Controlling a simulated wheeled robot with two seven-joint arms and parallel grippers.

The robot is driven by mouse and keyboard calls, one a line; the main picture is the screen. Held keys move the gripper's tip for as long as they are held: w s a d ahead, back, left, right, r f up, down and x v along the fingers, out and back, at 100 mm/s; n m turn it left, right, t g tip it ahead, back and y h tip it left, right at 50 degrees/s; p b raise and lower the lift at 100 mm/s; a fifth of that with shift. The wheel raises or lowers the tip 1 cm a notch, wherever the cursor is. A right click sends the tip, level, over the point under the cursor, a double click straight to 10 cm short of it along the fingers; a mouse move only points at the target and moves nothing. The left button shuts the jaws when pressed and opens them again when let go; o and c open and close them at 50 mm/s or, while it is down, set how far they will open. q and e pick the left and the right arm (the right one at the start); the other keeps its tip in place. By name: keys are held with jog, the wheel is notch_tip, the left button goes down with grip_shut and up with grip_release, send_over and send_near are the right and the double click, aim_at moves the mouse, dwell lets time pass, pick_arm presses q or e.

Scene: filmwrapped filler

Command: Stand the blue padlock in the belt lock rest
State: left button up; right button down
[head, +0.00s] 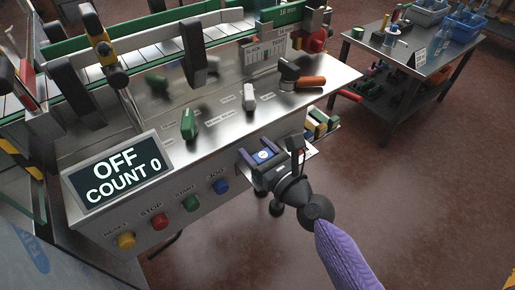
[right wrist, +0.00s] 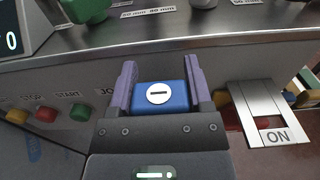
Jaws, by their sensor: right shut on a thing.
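My right gripper (head: 262,153) is shut on a blue padlock (head: 264,157), just off the front edge of the machine. In the right wrist view the blue padlock (right wrist: 160,96) sits between the two purple fingers, with a round white slotted disc facing the camera. A light metal plate with a square opening and an ON label (right wrist: 262,112) is to the right of the gripper, apart from it. I cannot tell whether this plate is the belt lock rest. My left gripper is not in view.
The machine's steel top (head: 220,110) carries green, white and orange handles. A display (head: 118,175) reads OFF, COUNT 0. Coloured buttons (head: 160,221) line the front panel. Yellow and green pieces (head: 318,122) sit by the right end. A side table (head: 405,50) stands back right, with open floor between.

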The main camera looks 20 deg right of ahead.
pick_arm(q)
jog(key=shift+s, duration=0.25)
pick_arm(e)
jog(key=shift+f, duration=0.1)
jog(key=shift+c, duration=1.7)
grip_release()
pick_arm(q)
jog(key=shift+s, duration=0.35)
pick_arm(e)
jog(key=o, duration=0.3)
jog(key=shift+o, duration=0.2)
jog(key=shift+s, duration=0.15)
